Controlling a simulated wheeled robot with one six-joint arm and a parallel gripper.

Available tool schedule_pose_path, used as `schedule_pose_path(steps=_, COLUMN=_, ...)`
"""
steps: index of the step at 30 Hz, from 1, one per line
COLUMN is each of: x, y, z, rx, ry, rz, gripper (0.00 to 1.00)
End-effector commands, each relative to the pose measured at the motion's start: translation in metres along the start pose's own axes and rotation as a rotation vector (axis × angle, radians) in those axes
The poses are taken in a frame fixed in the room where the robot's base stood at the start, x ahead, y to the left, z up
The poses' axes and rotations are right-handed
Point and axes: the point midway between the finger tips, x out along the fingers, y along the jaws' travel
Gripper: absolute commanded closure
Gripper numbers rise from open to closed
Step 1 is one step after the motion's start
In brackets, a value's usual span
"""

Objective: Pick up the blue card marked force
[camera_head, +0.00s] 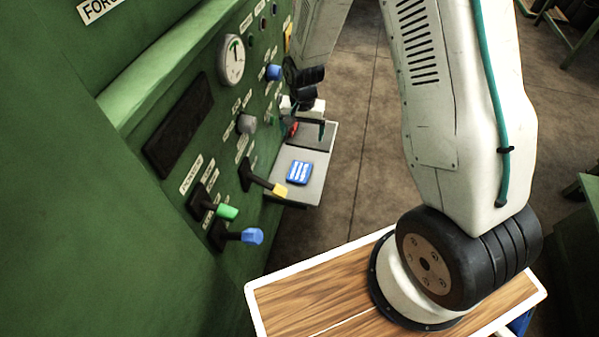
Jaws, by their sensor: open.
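A small blue card (300,172) with pale markings lies flat on a grey shelf (312,190) that juts from the green machine. Its print is too small to read. My gripper (309,128) is over the far part of the shelf, beyond the card and apart from it. Its fingers are small in view and partly hidden by my wrist, and no object shows between them.
The green machine panel (165,205) fills the left, with a gauge (231,60), a blue knob (273,72) and levers tipped green (227,212), blue (252,236) and yellow (280,190) sticking out near the shelf. Open floor (350,170) lies right of the shelf.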

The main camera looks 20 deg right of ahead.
Motion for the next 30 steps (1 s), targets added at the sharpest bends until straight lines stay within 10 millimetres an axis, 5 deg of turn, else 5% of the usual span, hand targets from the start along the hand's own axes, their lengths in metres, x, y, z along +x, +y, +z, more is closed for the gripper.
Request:
schedule_pose_path(steps=3, x=0.054, y=-0.002, z=0.001, rx=0.047, ry=-0.014, rz=0.010, gripper=0.11)
schedule_pose_path(steps=7, x=0.090, y=-0.003, z=0.003, rx=0.083, ry=-0.016, rz=0.012, gripper=0.11)
schedule_pose_path(steps=30, x=0.184, y=-0.005, z=0.003, rx=0.101, ry=-0.016, rz=0.012, gripper=0.11)
